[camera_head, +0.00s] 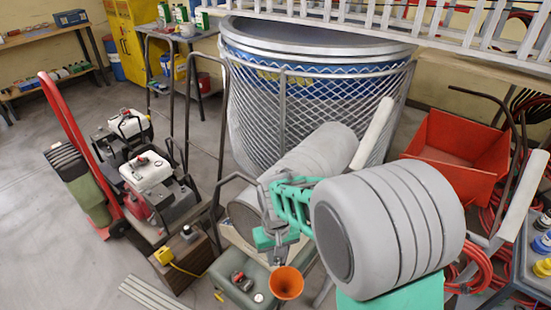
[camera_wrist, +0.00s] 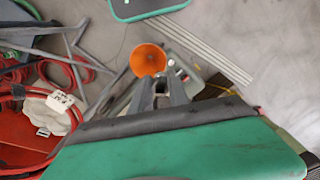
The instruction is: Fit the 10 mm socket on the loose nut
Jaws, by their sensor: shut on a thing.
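My gripper (camera_wrist: 162,82) shows in the wrist view as two dark fingers reaching up from a green body. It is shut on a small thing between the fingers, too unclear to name. In the head view my gripper (camera_head: 281,250) is low in the middle, pointing down, partly behind my arm's green and grey parts. An orange funnel (camera_head: 286,283) is just below it. The funnel (camera_wrist: 147,58) also shows beside the fingertips in the wrist view; contact is unclear. I cannot make out the 10 mm socket or the loose nut in either view.
An olive tank-like body (camera_head: 240,292) lies beside the funnel. A mesh-clad round tank (camera_head: 310,95) stands behind. A red hopper (camera_head: 460,150) and red hoses are at right. A red hand truck (camera_head: 68,125) and engines (camera_head: 150,175) are at left. Floor (camera_head: 40,240) is clear at far left.

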